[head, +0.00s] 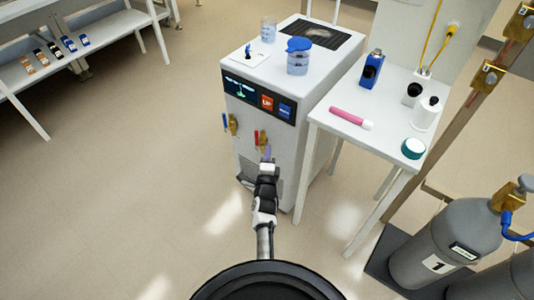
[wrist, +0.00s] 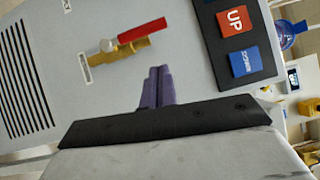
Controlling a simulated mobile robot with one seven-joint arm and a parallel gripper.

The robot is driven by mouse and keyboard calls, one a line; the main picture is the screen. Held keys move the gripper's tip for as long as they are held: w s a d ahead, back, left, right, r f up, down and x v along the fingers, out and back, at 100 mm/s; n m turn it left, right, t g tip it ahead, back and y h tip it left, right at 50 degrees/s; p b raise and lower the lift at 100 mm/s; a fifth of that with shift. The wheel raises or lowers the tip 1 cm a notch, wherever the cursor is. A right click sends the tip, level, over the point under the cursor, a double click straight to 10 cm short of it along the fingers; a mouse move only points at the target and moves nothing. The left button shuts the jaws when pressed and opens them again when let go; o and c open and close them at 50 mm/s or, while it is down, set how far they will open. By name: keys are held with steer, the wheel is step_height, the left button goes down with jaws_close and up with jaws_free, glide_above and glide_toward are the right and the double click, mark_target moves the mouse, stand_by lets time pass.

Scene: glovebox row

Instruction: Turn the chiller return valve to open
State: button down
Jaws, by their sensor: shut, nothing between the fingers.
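The chiller (head: 285,90) is a white cabinet with two brass valves on its front. One valve has a blue lever (head: 225,122). The other, to its right, has a red lever (head: 257,137) beside its brass body (head: 263,143). In the wrist view the red lever (wrist: 140,31) lies roughly along the brass body (wrist: 128,54). A small label by it is unreadable, so I cannot tell which valve is the return. My gripper (head: 267,154) is just below the red-lever valve. In the wrist view its purple fingers (wrist: 157,72) are shut, empty and apart from the lever.
The chiller panel has an orange UP button (head: 267,103) and a blue button (head: 285,110). A blue-lidded jar (head: 298,62) stands on top. A white side table (head: 336,124) is close on the right, with gas cylinders (head: 440,246) beyond. The floor to the left is clear.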

steer(key=s, duration=0.9)
steer(key=shift+a, duration=0.3)
steer(key=shift+f, duration=0.1)
